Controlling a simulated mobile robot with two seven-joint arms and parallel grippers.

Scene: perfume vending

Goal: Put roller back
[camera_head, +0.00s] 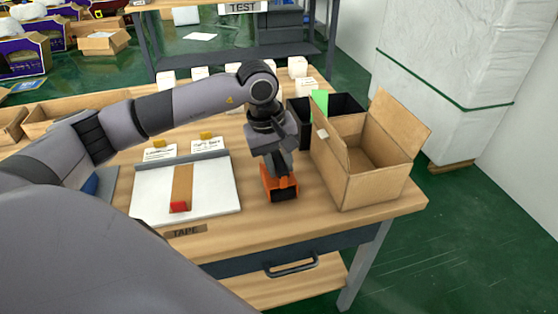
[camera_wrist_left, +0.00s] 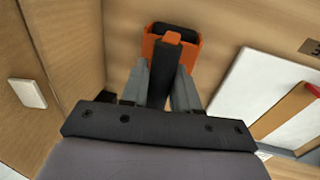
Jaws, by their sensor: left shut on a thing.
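The roller (camera_head: 281,189) is orange with a dark opening. It is upright at or just above the wooden table, between the white tray and the open cardboard box; I cannot tell whether it touches the tabletop. My left gripper (camera_head: 275,160) points down and is shut on it. In the left wrist view, the roller (camera_wrist_left: 149,45) sits at the tips of the grey fingers (camera_wrist_left: 163,75), with its dark handle part between them. The white tray (camera_head: 222,188) lies left of the roller and holds a brown bar with a red end (camera_head: 181,190). My right gripper is not in view.
An open cardboard box (camera_head: 371,182) stands close on the right, its flaps spread. Dark bins (camera_head: 345,105) are behind it. A TAPE label (camera_head: 185,231) is at the table's front edge. Small white boxes (camera_head: 298,67) line the back. Bare tabletop lies around the roller.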

